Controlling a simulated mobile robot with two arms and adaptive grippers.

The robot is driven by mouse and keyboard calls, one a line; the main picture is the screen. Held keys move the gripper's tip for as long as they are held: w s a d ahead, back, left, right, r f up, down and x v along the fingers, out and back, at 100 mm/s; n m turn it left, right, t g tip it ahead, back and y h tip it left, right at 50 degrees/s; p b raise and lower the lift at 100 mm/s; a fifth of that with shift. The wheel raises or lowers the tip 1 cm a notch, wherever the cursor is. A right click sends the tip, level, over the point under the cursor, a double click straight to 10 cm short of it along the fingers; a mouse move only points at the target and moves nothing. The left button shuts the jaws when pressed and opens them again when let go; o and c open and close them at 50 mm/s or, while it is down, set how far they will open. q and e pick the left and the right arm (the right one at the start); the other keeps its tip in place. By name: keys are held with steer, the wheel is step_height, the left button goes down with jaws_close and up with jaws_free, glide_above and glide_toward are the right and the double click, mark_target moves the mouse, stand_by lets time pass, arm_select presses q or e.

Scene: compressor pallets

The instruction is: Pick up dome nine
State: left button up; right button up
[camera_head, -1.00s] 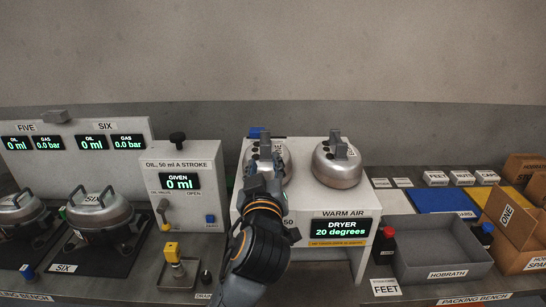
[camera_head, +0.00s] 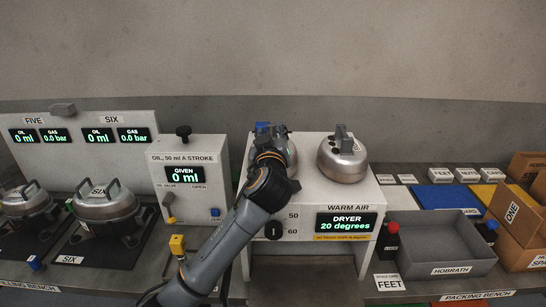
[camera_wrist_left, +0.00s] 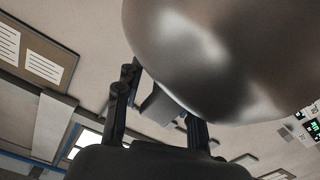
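Two metal domes with handles on top sit on the white dryer (camera_head: 312,200). No number is legible on either. The left dome (camera_head: 292,153) is partly hidden behind my left gripper (camera_head: 266,136), which is at its handle. The right dome (camera_head: 343,165) shows whole, with nothing at it. In the left wrist view the dome (camera_wrist_left: 235,50) fills the upper right, close to my left gripper (camera_wrist_left: 160,100). A grey handle part (camera_wrist_left: 160,104) shows between the two fingers, which stand apart. Whether they press on it I cannot tell. My right gripper is not in view.
The oil unit (camera_head: 187,180) stands left of the dryer, and benches five and six hold more domes (camera_head: 104,207). To the right are a grey bin (camera_head: 445,250), red and blue capped bottles, a blue mat (camera_head: 445,198) and cardboard boxes (camera_head: 520,215).

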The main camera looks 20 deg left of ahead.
arm_select(q)
steer(key=shift+s+r, duration=0.1)
jaws_close()
steer(key=shift+r, duration=0.1)
stand_by(0.3)
